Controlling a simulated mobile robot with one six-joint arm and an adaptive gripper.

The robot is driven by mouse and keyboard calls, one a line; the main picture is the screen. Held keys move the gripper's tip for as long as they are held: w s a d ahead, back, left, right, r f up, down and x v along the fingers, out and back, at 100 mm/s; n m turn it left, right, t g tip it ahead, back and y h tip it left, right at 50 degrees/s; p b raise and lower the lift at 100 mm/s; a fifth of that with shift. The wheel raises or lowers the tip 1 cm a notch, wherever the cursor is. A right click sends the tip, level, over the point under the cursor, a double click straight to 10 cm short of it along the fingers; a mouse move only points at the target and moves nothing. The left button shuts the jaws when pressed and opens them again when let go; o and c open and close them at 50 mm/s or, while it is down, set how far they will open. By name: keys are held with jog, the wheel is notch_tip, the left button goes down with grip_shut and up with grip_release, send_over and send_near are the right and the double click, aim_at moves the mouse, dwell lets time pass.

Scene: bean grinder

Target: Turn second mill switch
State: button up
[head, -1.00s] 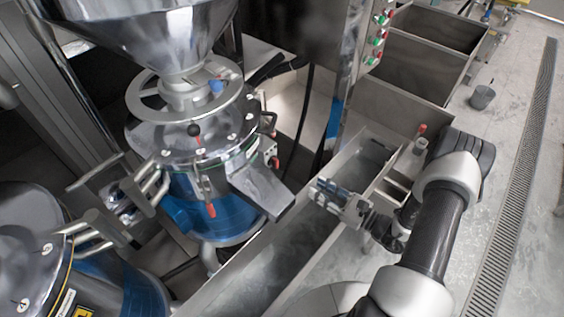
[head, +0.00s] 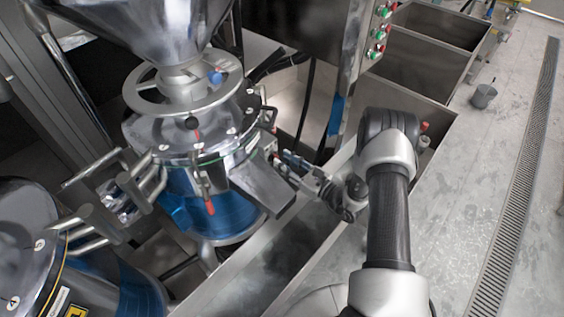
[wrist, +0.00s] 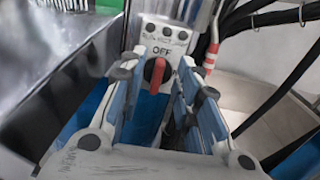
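The mill (head: 235,209) with the blue body and steel hopper stands at the middle left in the head view. In the wrist view its grey switch box (wrist: 166,32) carries the word OFF above a black round switch with a red handle (wrist: 157,77). The handle stands about upright in the picture. My gripper (head: 284,161) is at the mill's right side, by the outlet chute, and hides the switch in the head view. In the wrist view my gripper (wrist: 158,85) is open, its blue-padded fingers on either side of the switch. Contact cannot be told.
The steel chute (head: 262,183) is just left of my gripper. A long steel trough (head: 245,289) runs below. Black cables (wrist: 262,22) hang right of the switch box, near a red-and-white striped piece (wrist: 211,57). Another mill (head: 28,240) is at lower left.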

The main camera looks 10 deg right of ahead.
jog(key=shift+x, duration=0.95)
grip_shut()
